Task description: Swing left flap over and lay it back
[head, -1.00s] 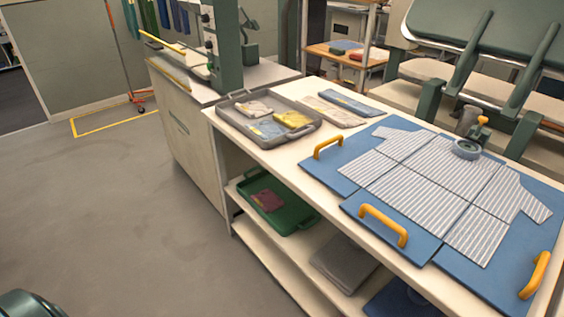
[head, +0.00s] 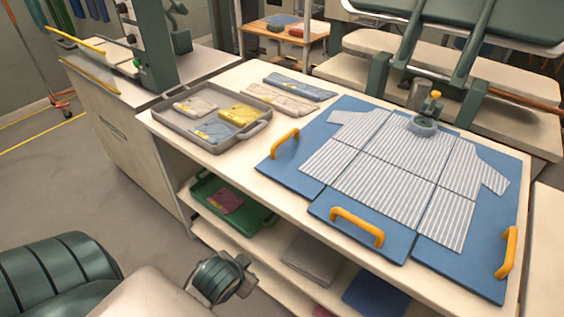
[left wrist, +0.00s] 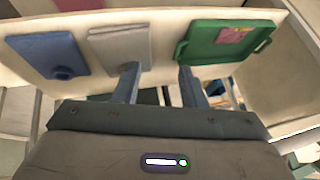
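A blue folding board (head: 290,170) lies open and flat on the table. A grey-and-white striped shirt (head: 400,150) is spread across its panels. The left flap has an orange handle (head: 285,143), the lower middle flap another (head: 357,227), and the right flap a third (head: 507,252). My left gripper (left wrist: 158,85) is open and empty, its two fingers apart in the left wrist view. In the head view my left arm is at the bottom left, in front of the table and well apart from the left flap. My right gripper is not visible.
A grey tray (head: 172,120) with several folded garments stands left of the board. More folded garments (head: 300,86) lie behind it. The shelf below holds a green tray (head: 262,218), a grey folded cloth (head: 308,255) and a blue item (head: 375,296). A press stands behind the table.

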